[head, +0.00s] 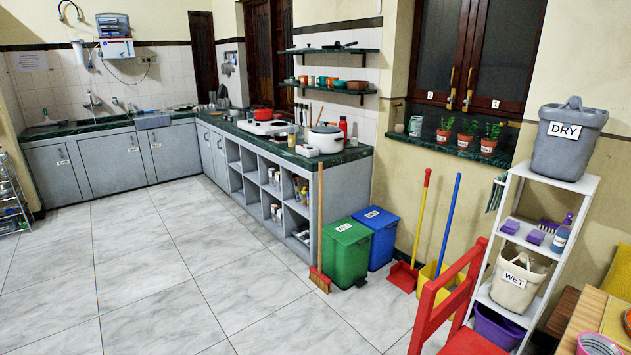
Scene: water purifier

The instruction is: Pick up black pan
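A dark, flat shape with what looks like a handle lies on the upper wall shelf (300,51) in the head view. It may be the black pan (338,45), but it is too small to be sure. Other dark cookware (222,92) stands at the back of the counter near the corner, and I cannot tell whether a pan is among it. My gripper is not in view.
The dark counter (352,154) carries a white stove (262,127) with a red pot (262,114) and a rice cooker (326,138). Green bin (345,252), blue bin (382,237), broom (320,275) and red chair (447,295) stand right. The tiled floor (150,270) is clear.

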